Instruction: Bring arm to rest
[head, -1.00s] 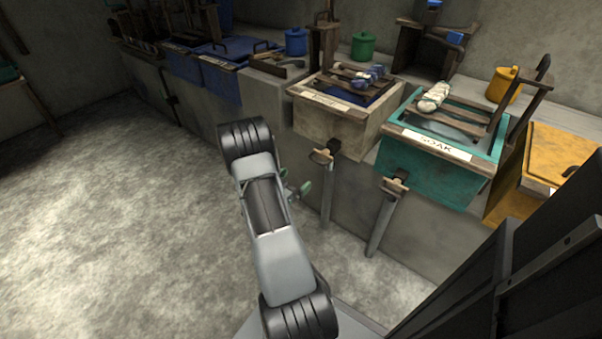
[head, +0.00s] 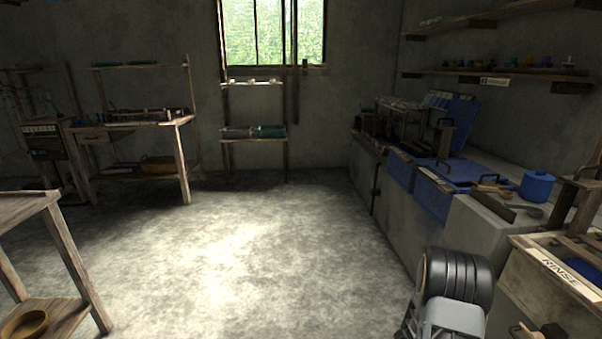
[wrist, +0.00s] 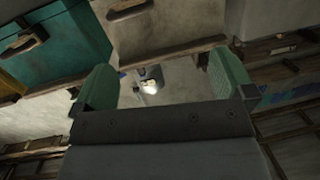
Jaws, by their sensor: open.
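My gripper (wrist: 160,88) shows in the wrist view with its two green fingers spread wide apart and nothing between them. In the head view only the upper part of my arm shows at the bottom right, and the gripper itself is out of that picture. The arm is beside the row of basins along the right wall. I cannot tell from the head view how far the fingers are from the basins.
The rinse basin (head: 548,262) is at the right edge, close to my arm. Blue vats (head: 433,198) and a blue pot (head: 537,186) line the right wall. A wooden table (head: 28,208) stands at the left. The middle floor (head: 230,240) is clear.

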